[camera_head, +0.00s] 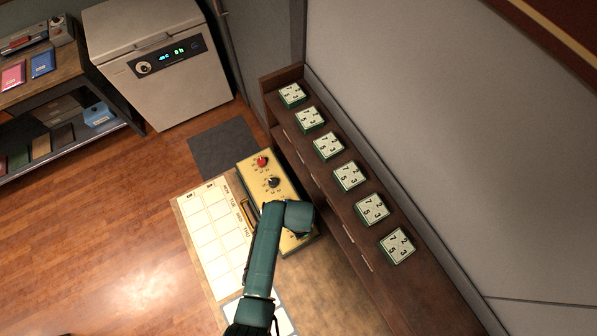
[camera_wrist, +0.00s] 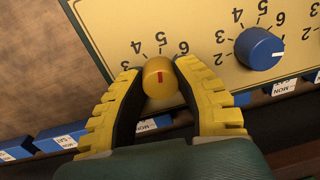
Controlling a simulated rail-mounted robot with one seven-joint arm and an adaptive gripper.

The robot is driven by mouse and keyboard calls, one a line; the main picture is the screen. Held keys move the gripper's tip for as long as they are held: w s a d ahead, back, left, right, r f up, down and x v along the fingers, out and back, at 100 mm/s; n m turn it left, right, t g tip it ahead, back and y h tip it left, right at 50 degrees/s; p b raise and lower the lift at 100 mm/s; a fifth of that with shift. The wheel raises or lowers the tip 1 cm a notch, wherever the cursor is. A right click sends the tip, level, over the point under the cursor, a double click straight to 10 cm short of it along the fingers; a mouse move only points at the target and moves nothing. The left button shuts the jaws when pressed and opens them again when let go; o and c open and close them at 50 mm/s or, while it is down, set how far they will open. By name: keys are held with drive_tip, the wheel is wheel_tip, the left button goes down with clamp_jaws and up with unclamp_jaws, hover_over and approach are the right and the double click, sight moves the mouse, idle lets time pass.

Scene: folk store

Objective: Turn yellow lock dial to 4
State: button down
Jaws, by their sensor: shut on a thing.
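The yellow lock dial (camera_wrist: 159,78) is a round knob with a short red mark on its face. It sits near the edge of a cream panel with a green border (camera_wrist: 194,19), with printed digits around it. My gripper (camera_wrist: 159,88) has its yellow ridged fingers closed around the dial, one on each side. The red mark runs nearly upright in the wrist view, toward the printed digits; I cannot tell exactly which one it meets. In the head view my arm hides the yellow dial and part of the yellow lock box (camera_head: 254,172).
A blue dial (camera_wrist: 259,49) with a white mark is close to my right finger. A red dial (camera_head: 262,161) and a black dial (camera_head: 272,182) are farther along the box. A calendar sheet (camera_head: 214,232) lies left of it; a dark shelf (camera_head: 331,196) with several number tiles is right.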

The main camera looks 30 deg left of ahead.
drive_tip(key=n, duration=0.6)
drive_tip(key=shift+p, duration=0.35)
drive_tip(key=shift+f+n, duration=0.1)
drive_tip(key=shift+n, duration=0.3)
drive_tip(key=c, duration=0.7)
unclamp_jaws()
wheel_tip(320, 180, up, 12)
drive_tip(key=shift+d, duration=0.3)
